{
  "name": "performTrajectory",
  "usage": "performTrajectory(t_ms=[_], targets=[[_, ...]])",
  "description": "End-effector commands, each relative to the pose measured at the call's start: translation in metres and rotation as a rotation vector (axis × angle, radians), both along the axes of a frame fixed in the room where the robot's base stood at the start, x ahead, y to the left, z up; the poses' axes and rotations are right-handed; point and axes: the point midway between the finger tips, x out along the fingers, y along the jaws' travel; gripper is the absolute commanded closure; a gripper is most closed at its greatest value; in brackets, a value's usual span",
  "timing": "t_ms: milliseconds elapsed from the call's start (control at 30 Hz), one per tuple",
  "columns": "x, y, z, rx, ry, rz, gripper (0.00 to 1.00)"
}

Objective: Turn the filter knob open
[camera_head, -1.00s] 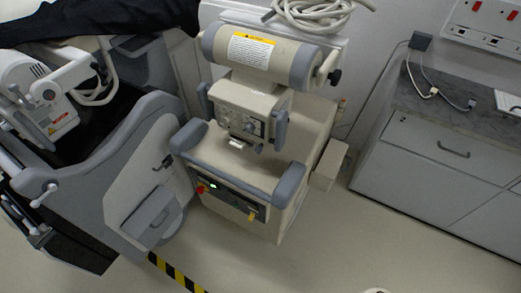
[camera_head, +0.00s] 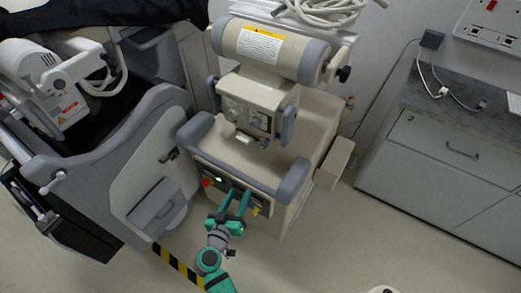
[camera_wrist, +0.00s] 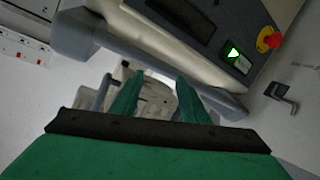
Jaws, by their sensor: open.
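The beige cart machine has a box-shaped head (camera_head: 258,95) under its cylinder, and small dark knobs (camera_head: 256,122) show on the head's front panel. I cannot tell which one is the filter knob. My green gripper (camera_head: 239,192) is open and empty, in front of the cart's lower control panel and below the head. In the wrist view my two fingers (camera_wrist: 160,77) point toward the head, which shows small and partly hidden between and behind them. The fingers look apart from the knobs.
The grey padded bumper (camera_head: 235,172) runs between my gripper and the head. Below it are a green-lit switch (camera_wrist: 236,53) and a red button (camera_wrist: 268,40). A grey covered cart (camera_head: 140,190) stands left, a cabinet (camera_head: 440,160) right.

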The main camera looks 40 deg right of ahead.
Motion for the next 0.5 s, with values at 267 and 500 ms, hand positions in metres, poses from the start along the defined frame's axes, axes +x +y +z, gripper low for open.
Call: performTrajectory(t_ms=[267, 500], targets=[[0.033, -0.047, 0.070, -0.114, -0.150, -0.222, 0.59], [0.035, -0.070, 0.084, -0.137, -0.181, -0.278, 0.59]])
